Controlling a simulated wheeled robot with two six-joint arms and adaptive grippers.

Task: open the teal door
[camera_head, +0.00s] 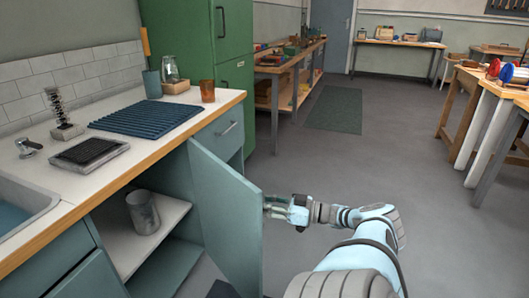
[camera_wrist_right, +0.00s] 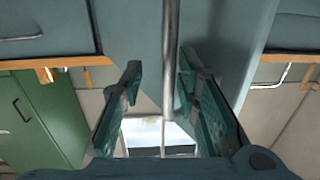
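The teal door (camera_head: 228,220) of the lower cabinet stands partly open, swung out from the counter. The shelf inside shows behind it. Its metal bar handle (camera_wrist_right: 170,60) shows in the right wrist view; in the head view the door's outer face is mostly turned away. My right gripper (camera_head: 270,207) is at the door's outer side, near its free edge. In the right wrist view my right gripper (camera_wrist_right: 164,98) has its fingers apart, with the bar between them and closer to the right finger. I cannot tell whether it touches. My left gripper is not in view.
A grey metal cup (camera_head: 143,212) stands on the cabinet shelf (camera_head: 110,235). The counter (camera_head: 120,155) holds a blue ridged mat (camera_head: 148,119), an orange cup (camera_head: 208,91) and a sink (camera_head: 20,205). A green cabinet (camera_head: 205,40) stands behind. The floor right of the door is clear.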

